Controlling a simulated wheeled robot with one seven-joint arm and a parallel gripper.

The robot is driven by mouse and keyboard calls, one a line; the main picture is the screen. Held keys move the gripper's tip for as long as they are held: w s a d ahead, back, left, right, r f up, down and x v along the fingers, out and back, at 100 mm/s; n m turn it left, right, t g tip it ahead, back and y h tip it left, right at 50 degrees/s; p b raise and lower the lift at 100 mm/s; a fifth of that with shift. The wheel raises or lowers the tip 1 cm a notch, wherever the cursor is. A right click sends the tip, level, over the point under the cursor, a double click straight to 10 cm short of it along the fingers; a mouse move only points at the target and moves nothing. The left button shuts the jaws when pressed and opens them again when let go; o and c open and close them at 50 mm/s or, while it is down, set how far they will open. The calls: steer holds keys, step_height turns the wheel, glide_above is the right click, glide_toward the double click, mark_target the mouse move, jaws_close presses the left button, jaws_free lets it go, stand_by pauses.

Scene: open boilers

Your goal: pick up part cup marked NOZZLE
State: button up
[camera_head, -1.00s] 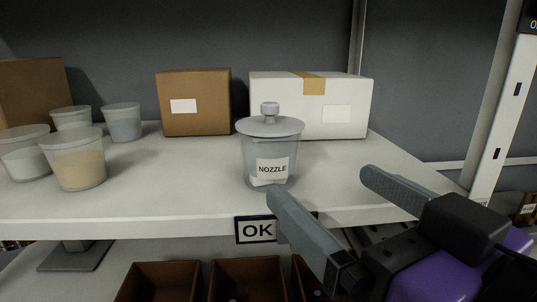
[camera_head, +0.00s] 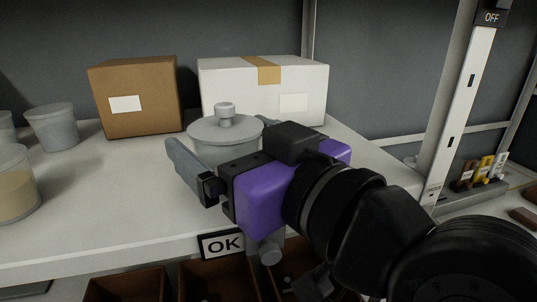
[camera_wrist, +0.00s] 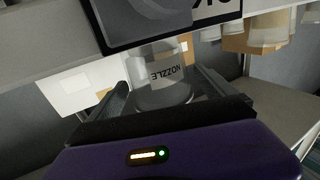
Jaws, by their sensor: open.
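The cup marked NOZZLE (camera_head: 224,132) stands upright on the shelf, a clear cup with a grey knobbed lid. In the head view its lid and knob show, and my gripper hides most of its body and label. In the wrist view the cup (camera_wrist: 163,73) appears upside down with its NOZZLE label readable. My gripper (camera_head: 217,137) is open, with one finger on the left of the cup and the other mostly hidden on the far side. In the wrist view the fingers (camera_wrist: 163,88) lie on either side of the cup. I cannot tell whether they touch it.
A brown box (camera_head: 135,97) and a white taped box (camera_head: 222,85) stand behind the cup. Other cups (camera_head: 54,127) stand at the left. An OK sign (camera_head: 221,244) hangs on the shelf's front edge, above brown bins (camera_head: 215,278).

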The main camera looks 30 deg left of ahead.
steer(key=shift+a, duration=0.2)
steer(key=c, duration=1.6)
steer(key=shift+r, duration=0.1)
steer(key=shift+c, duration=0.2)
